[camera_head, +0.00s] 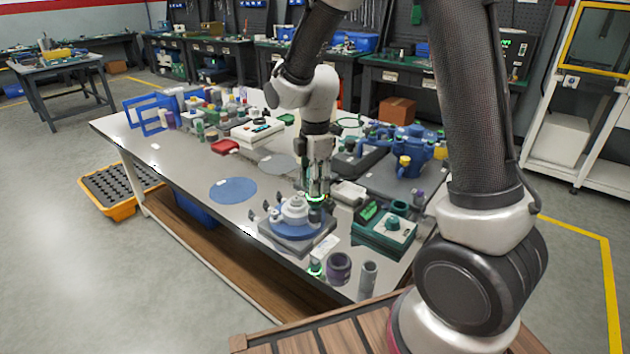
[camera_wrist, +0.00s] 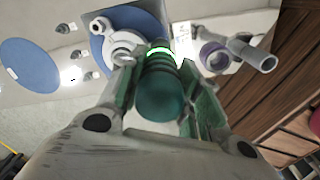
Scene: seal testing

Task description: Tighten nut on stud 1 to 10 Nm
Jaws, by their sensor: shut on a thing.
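My gripper (camera_head: 318,178) is shut on a green cylindrical tool (camera_wrist: 160,92) with a glowing green ring. The tool stands roughly upright between the fingers, and its dark lower end (camera_head: 316,214) is at the right edge of a white stepped flange (camera_head: 295,211). The flange also shows in the wrist view (camera_wrist: 124,44), beside the tool. It sits on a blue disc (camera_head: 298,231) on a grey base. The nut and stud 1 cannot be made out. The tool hides what is beneath it, so I cannot tell whether its tip touches anything.
A purple ring-shaped part (camera_head: 339,268) and a grey tube (camera_head: 368,279) stand at the table's front edge. A green box with a dial (camera_head: 386,232) is to the right. A blue valve body (camera_head: 418,150) is behind it. A flat blue disc (camera_head: 233,190) lies left on clear tabletop.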

